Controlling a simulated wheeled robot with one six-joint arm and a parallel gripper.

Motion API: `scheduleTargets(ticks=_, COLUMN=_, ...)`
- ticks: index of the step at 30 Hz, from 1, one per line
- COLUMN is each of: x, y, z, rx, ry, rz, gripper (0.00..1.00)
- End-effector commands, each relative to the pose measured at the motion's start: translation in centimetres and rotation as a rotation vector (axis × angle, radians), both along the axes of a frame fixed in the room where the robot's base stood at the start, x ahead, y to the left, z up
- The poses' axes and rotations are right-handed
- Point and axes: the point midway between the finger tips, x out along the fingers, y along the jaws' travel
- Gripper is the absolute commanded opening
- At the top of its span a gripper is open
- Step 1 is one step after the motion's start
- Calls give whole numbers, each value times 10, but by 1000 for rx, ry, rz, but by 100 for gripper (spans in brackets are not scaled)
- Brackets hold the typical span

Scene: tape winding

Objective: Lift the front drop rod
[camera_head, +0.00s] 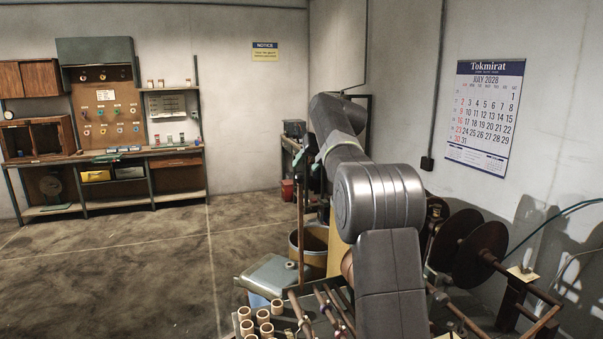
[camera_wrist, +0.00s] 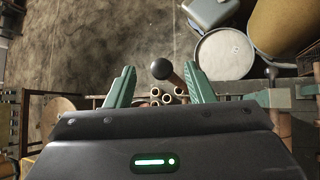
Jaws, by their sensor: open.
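In the wrist view a black ball knob (camera_wrist: 161,69) tops a brown rod (camera_wrist: 176,79). The knob shows between the two green fingers of my gripper (camera_wrist: 160,72), which are spread apart with a gap on each side. I cannot tell the depth between fingers and knob. In the head view an upright reddish-brown rod (camera_head: 300,225) stands left of my arm, and appears to be the same rod. My gripper is small and partly hidden there near the rod's top. Several other rods (camera_head: 325,302) lie slanted at the bottom; I cannot tell which is named front.
Several pale tubes (camera_head: 265,317) stand below, also under the knob in the wrist view (camera_wrist: 168,99). A grey lidded bin (camera_head: 272,275) and a yellowish drum (camera_head: 312,246) stand behind. Dark reels (camera_head: 478,250) are at right. The floor (camera_head: 110,275) at left is clear.

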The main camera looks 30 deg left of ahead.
Motion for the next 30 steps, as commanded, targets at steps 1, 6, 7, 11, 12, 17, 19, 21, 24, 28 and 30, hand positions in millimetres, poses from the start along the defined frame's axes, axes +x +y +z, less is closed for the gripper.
scheduleTargets(ticks=1, x=-2, y=-10, z=9, rx=2, ry=-2, rz=-2, gripper=49)
scheduleTargets(ticks=6, x=-10, y=-34, z=35, rx=2, ry=-3, rz=-1, gripper=49)
scheduleTargets(ticks=7, x=-11, y=-38, z=39, rx=2, ry=-3, rz=-1, gripper=49)
scheduleTargets(ticks=11, x=-15, y=-50, z=52, rx=1, ry=-2, rz=0, gripper=49)
scheduleTargets(ticks=12, x=-16, y=-52, z=55, rx=1, ry=-2, rz=0, gripper=49)
scheduleTargets(ticks=17, x=-18, y=-57, z=60, rx=1, ry=-1, rz=1, gripper=49)
scheduleTargets(ticks=19, x=-18, y=-57, z=60, rx=1, ry=-1, rz=1, gripper=49)
scheduleTargets(ticks=21, x=-18, y=-57, z=60, rx=1, ry=-1, rz=1, gripper=49)
scheduleTargets(ticks=24, x=-18, y=-57, z=60, rx=1, ry=-1, rz=1, gripper=49)
scheduleTargets(ticks=28, x=-17, y=-55, z=58, rx=0, ry=0, rz=1, gripper=49)
scheduleTargets(ticks=30, x=-16, y=-52, z=54, rx=0, ry=0, rz=1, gripper=49)
